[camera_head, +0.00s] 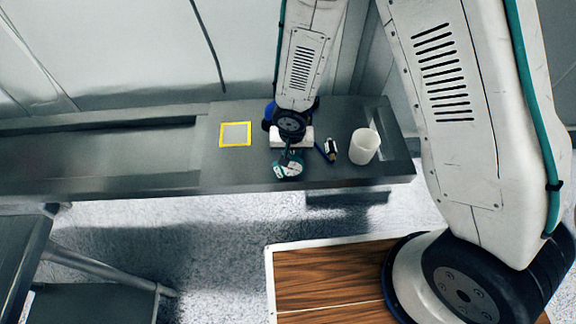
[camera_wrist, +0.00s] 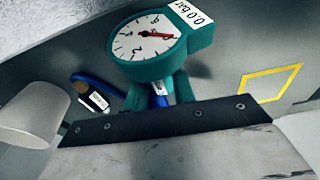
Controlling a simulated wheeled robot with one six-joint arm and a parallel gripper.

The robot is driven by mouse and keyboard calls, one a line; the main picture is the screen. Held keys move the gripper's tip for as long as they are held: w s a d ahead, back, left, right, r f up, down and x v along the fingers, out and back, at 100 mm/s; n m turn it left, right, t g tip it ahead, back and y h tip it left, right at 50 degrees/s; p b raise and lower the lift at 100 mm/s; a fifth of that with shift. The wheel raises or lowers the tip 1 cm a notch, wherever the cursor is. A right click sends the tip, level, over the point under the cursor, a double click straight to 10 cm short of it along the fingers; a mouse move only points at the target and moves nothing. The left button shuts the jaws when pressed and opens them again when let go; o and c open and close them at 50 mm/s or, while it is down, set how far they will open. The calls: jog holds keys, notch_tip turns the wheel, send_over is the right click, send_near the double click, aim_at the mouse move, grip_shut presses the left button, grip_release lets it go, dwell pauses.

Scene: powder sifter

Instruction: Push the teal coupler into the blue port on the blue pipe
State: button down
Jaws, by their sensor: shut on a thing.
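A teal gauge-like body (camera_wrist: 199,48), apparently the teal coupler, has a round white dial with a red needle and a "0.0 bar" label. It sits at the fingers of my gripper (camera_wrist: 156,98), which is shut on it. In the head view the coupler (camera_head: 287,168) shows above the front part of the bench, just below my gripper (camera_head: 290,151). A blue pipe piece (camera_wrist: 97,82) lies to its left in the wrist view. A small blue part with a white label shows between the fingers. I cannot make out the port's opening.
A white cup (camera_head: 364,147) stands to the right on the grey bench (camera_head: 180,178). A small black-and-white fitting with a brownish end (camera_head: 331,151) lies between cup and gripper. A yellow-framed square (camera_head: 235,145) is at the left. The bench's left stretch is clear.

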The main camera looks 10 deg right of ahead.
aim_at(291, 152)
jog(key=shift+r, duration=2.5)
